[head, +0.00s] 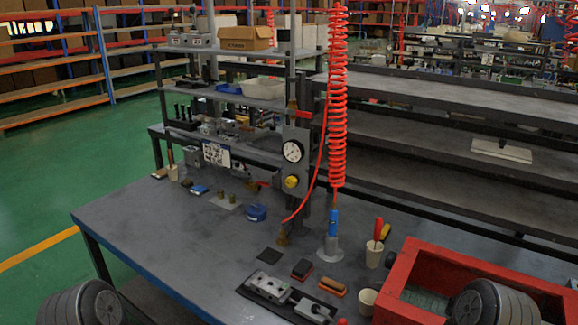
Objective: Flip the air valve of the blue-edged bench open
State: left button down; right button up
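The blue-edged bench (150,268) fills the lower middle, its blue edge along the front left. On a post on it is a grey air unit with a round white gauge (293,151) and a yellow knob (291,182). Above the gauge, a small red lever (303,114) sits by a brass-coloured fitting and looks roughly level; it seems to be the air valve, but its exact setting is too small to tell. Another small red lever (263,184) shows left of the knob. Neither gripper is in view; only ribbed grey parts of my arms show at the bottom corners.
A red coiled hose (337,100) hangs right of the unit, ending in a blue connector (333,222). A red crate (405,275), a cup with screwdrivers (374,256) and a tray with metal blocks (285,295) occupy the right front. The bench's left front is clear.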

aim_at(307, 114)
jog(key=i+j+z, duration=0.15)
jog(key=j, duration=0.15)
jog(key=i+j+z, duration=0.15)
jog(key=j, duration=0.15)
jog(key=i+j+z, duration=0.15)
jog(key=j, duration=0.2)
jog(key=i+j+z, duration=0.15)
jog(key=j, duration=0.2)
jog(key=k+j+u, duration=0.25)
jog(key=j, duration=0.15)
jog(key=j+u, duration=0.25)
jog(key=j, duration=0.15)
jog(key=k+j+u, duration=0.1)
jog(key=j+u, duration=0.15)
jog(key=j, duration=0.15)
